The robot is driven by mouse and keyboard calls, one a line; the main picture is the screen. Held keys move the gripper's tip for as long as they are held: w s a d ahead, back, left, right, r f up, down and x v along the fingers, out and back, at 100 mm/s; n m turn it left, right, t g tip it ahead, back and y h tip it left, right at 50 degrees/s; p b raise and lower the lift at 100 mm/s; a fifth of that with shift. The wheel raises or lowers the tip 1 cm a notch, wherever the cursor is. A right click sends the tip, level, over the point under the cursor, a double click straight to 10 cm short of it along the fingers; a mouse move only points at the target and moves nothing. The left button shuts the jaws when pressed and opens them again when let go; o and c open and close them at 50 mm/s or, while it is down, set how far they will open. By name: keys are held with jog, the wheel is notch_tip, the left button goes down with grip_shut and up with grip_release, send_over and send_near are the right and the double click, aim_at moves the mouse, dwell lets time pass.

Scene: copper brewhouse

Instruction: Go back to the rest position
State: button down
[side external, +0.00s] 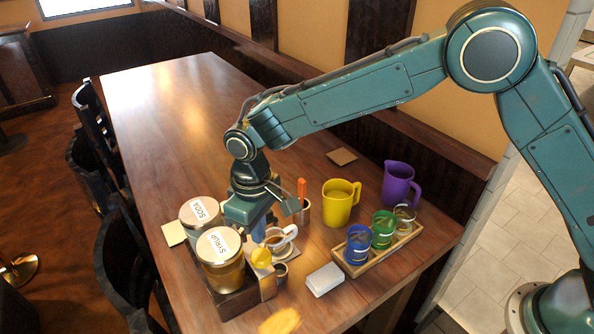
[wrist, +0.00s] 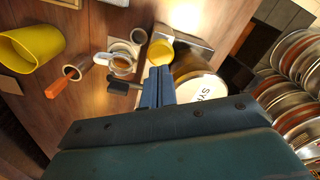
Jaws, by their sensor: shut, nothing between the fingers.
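My gripper (side external: 258,234) is low over the wooden table, just right of the SODA canister (side external: 200,214) and behind the SYRUP canister (side external: 221,262). Its blue fingers are together with nothing between them; they show in the wrist view (wrist: 159,76) at the picture's middle. A white-handled cup (side external: 278,239) is close to the right of the fingers; it also shows in the wrist view (wrist: 122,64). A yellow round thing (side external: 261,257) is just in front of the fingertips. Whether the fingers touch anything, I cannot tell.
A holder with an orange-handled tool (side external: 302,204), a yellow jug (side external: 340,203) and a purple jug (side external: 399,184) stand to the right. A wooden tray (side external: 385,256) holds blue and green glasses. A white box (side external: 324,279) lies in front. The far table is clear.

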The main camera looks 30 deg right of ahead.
jog(key=s+d+r+m+t, duration=0.1)
jog(key=s+d+r, duration=0.3)
jog(key=d+r, duration=0.5)
jog(key=s+d+r+m+t, duration=0.1)
jog(key=s+d+r+m, duration=0.15)
jog(key=d+r, duration=0.7)
jog(key=s+d+r+m+t, duration=0.1)
jog(key=s+d, duration=0.5)
jog(key=s, duration=0.4)
jog(key=s+d+r+m+t, duration=0.1)
jog(key=s+d+t, duration=0.1)
jog(key=s+d, duration=0.4)
jog(key=s, duration=0.4)
jog(key=shift+t, duration=0.3)
jog(key=shift+m, duration=0.25)
